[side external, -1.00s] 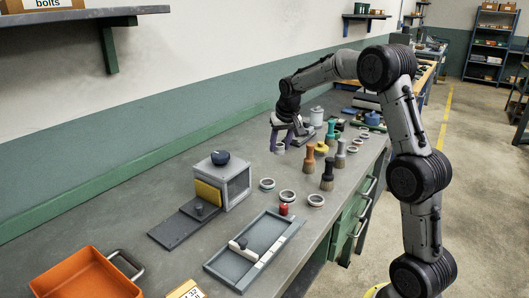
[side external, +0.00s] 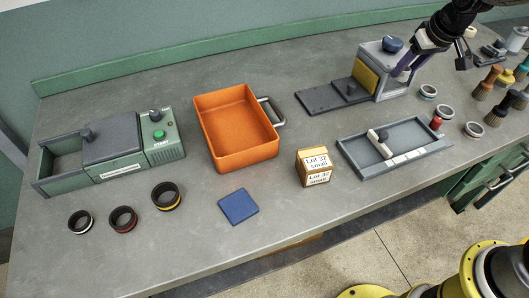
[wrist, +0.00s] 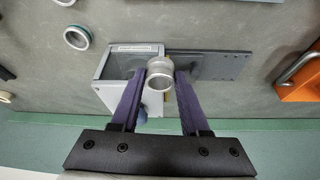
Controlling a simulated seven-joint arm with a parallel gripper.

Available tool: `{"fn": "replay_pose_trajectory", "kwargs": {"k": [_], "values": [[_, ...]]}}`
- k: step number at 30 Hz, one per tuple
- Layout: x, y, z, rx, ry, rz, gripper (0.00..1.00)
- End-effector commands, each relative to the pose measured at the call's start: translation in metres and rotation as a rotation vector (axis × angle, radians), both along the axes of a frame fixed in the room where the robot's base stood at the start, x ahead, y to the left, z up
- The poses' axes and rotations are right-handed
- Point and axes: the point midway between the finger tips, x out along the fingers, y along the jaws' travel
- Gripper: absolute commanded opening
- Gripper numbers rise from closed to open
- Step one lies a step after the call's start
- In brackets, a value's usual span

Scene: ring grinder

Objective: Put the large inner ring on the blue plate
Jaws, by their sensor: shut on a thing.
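My gripper (wrist: 164,76) is shut on a pale metal ring (wrist: 161,80), held between the purple fingertips in the wrist view. In the side view my gripper (side external: 430,68) is at the upper right, by the grey box, and the held ring cannot be made out clearly. The blue plate (side external: 238,206) is a flat square on the bench near its front edge, with nothing on it. It is well to the left of my gripper.
A green machine (side external: 112,150) and dark rings (side external: 123,219) are at left. Light rings (side external: 474,129) and brushes (side external: 487,82) are at right.

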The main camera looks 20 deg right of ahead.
Motion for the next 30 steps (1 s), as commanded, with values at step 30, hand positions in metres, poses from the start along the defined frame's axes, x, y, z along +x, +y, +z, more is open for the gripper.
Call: {"fn": "replay_pose_trajectory", "kwargs": {"k": [30], "values": [[-0.205,0.35,0.026,0.001,-0.002,1.003,0.0]]}}
